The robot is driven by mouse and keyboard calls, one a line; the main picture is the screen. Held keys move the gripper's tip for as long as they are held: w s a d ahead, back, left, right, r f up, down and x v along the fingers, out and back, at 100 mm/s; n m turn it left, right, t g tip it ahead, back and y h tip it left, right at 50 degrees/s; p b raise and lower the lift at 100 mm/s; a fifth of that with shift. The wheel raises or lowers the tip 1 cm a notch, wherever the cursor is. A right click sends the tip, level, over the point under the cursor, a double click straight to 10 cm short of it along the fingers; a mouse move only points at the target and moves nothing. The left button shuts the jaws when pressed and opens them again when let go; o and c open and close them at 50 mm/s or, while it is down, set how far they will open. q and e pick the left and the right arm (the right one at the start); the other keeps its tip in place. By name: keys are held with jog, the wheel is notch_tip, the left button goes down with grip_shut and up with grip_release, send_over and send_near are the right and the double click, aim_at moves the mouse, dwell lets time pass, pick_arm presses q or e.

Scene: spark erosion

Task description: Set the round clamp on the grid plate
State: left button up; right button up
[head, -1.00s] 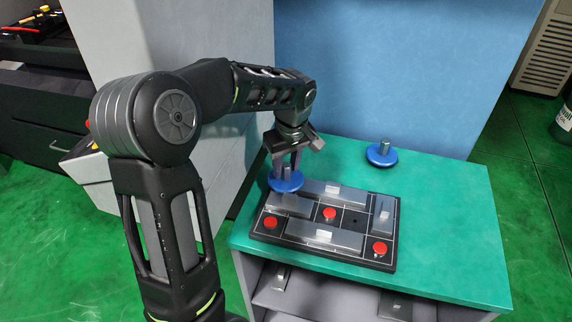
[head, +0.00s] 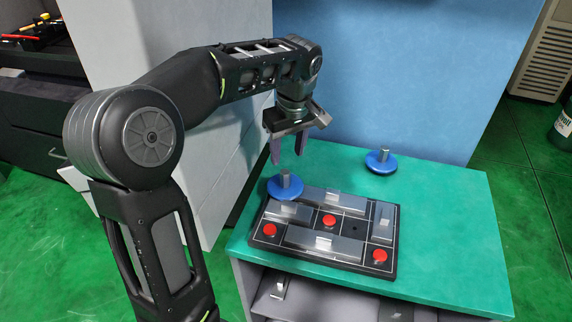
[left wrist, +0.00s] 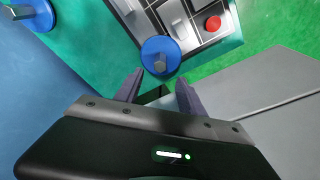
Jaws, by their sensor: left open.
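One round clamp (head: 285,187), a blue disc with a grey peg on top, sits at the back left corner of the grid plate (head: 383,266). It also shows in the left wrist view (left wrist: 153,51), at the plate's corner. I cannot tell whether it lies flat on the plate. A second blue round clamp (head: 380,164) stands on the green table top behind the plate; it is at the top left of the left wrist view (left wrist: 28,12). My left gripper (head: 288,162) is open and empty, above the first clamp and apart from it. My right gripper is not in view.
The plate carries several grey blocks (head: 324,242) and red round pieces (head: 329,221). The green table top (head: 450,230) is clear to the right. A blue panel (head: 400,70) rises behind it, and a grey cabinet wall (head: 190,60) stands to the left.

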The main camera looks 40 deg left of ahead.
pick_arm(q)
jog(key=shift+s+d+r, duration=0.1)
jog(key=shift+d+r, duration=0.05)
jog(key=shift+r, duration=0.8)
jog(key=shift+s+d+r, duration=0.1)
jog(key=shift+r, duration=0.8)
